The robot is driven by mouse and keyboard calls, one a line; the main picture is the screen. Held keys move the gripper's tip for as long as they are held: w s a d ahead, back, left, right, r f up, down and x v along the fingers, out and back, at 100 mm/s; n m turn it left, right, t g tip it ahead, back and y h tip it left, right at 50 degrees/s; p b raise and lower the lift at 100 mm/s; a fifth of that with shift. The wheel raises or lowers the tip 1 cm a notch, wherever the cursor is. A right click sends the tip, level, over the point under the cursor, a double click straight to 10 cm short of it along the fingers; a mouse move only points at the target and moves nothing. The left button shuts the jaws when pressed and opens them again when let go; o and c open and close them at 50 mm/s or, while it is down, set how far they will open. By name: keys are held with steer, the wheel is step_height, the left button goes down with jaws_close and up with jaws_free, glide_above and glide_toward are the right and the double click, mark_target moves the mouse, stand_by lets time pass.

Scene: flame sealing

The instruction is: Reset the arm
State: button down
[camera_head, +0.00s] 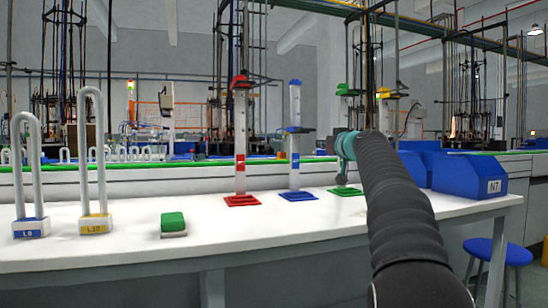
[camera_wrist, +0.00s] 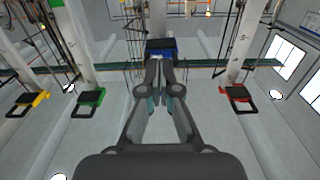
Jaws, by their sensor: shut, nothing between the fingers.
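My arm reaches in from the lower right in the head view, over the white bench (camera_head: 130,248). Its far end, with a teal joint, is near the green-based stand (camera_head: 347,191). My gripper (camera_wrist: 159,62) is shut and empty in the wrist view, its fingers together. The wrist view also shows a blue tool (camera_wrist: 160,48) behind the fingertips, a green one (camera_wrist: 88,98) and a yellow one (camera_wrist: 28,103) on the left, and a red one (camera_wrist: 237,95) on the right.
A red stand (camera_head: 242,200) and a blue stand (camera_head: 298,196) stand left of my arm. Two looped locks, L9 (camera_head: 31,228) and L10 (camera_head: 95,224), and a green block (camera_head: 173,222) are further left. Blue bins (camera_head: 470,177) stand right. A blue stool (camera_head: 497,252) is below.

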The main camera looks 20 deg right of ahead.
steer(key=shift+a, duration=0.1)
steer(key=s+a+f+g+y+p, duration=0.1)
steer(key=s+a+f+g+p, duration=0.3)
steer(key=s+a, duration=0.55)
steer(key=s+a+f+g+y+p, duration=0.1)
steer(key=s+a+f+g, duration=0.1)
steer(key=s+a+f, duration=0.55)
steer(key=s+a+f+g+h+p, duration=0.1)
steer(key=s+a+f+g, duration=0.1)
steer(key=s+f, duration=0.5)
steer(key=s+a+f+g+p, duration=0.2)
steer(key=s+f, duration=0.5)
steer(key=s, duration=0.5)
steer(key=s+a+f+g+h+p, duration=0.1)
steer(key=s+a+f+g+p, duration=0.1)
steer(key=s+f, duration=0.4)
steer(key=s+a, duration=0.1)
steer(key=s, duration=0.3)
steer(key=shift+s+a+f+h, duration=0.2)
steer(key=shift+f+h, duration=0.1)
steer(key=shift+f, duration=0.1)
